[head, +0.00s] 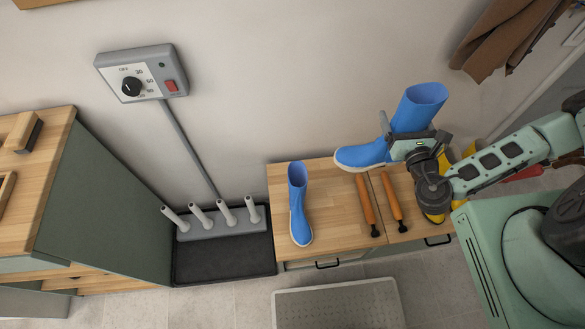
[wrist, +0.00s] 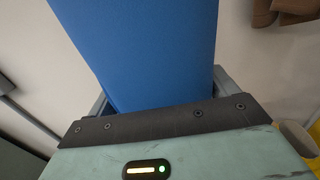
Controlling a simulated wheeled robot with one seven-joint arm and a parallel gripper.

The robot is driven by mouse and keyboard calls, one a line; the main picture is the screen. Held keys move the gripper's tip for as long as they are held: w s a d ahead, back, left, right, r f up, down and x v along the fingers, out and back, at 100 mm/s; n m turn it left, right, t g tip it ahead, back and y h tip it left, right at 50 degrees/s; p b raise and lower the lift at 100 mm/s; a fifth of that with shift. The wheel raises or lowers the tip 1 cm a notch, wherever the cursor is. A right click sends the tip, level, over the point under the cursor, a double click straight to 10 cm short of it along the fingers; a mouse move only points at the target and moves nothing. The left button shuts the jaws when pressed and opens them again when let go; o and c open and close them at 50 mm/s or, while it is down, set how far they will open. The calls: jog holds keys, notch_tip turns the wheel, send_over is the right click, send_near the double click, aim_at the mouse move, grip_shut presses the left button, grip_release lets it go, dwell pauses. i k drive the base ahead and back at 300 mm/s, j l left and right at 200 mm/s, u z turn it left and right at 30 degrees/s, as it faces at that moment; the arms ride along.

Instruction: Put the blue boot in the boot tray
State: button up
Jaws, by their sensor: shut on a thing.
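My gripper (head: 402,140) is shut on a blue boot (head: 425,101), held upright above the right part of the wooden bench in the head view. The held blue boot (wrist: 140,50) fills the middle of the wrist view, between the fingers. A second blue boot (head: 298,205) is on the left part of the bench. The black boot tray (head: 224,272) is on the floor left of the bench. A grey rack with several white pegs (head: 226,216) stands at its back.
Two brown wooden-handled tools (head: 367,205) lie on the bench (head: 335,225). Yellow boots (head: 445,165) are partly hidden behind my arm. A grey dial box (head: 142,73) hangs on the wall. A green cabinet (head: 115,190) stands left of the tray. A mat (head: 340,305) lies in front.

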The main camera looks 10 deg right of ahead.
aim_at(249, 261)
jog(key=j+z, duration=0.35)
jog(key=k+j+z, duration=0.15)
jog(key=z, duration=0.2)
jog(key=k+j+z, duration=0.1)
jog(key=k+j, duration=0.15)
jog(key=j, duration=0.25)
jog(key=k+j+z, duration=0.1)
jog(key=k+j, duration=0.15)
jog(key=j, duration=0.25)
jog(key=k+j+z, duration=0.1)
jog(key=k+j, duration=0.15)
jog(key=j, duration=0.2)
jog(key=k+j+z, duration=0.1)
jog(key=k+j, duration=0.2)
jog(key=j, duration=0.15)
jog(key=k+j, duration=0.25)
jog(key=j, duration=0.15)
jog(key=k+j, duration=0.25)
jog(key=j, duration=0.1)
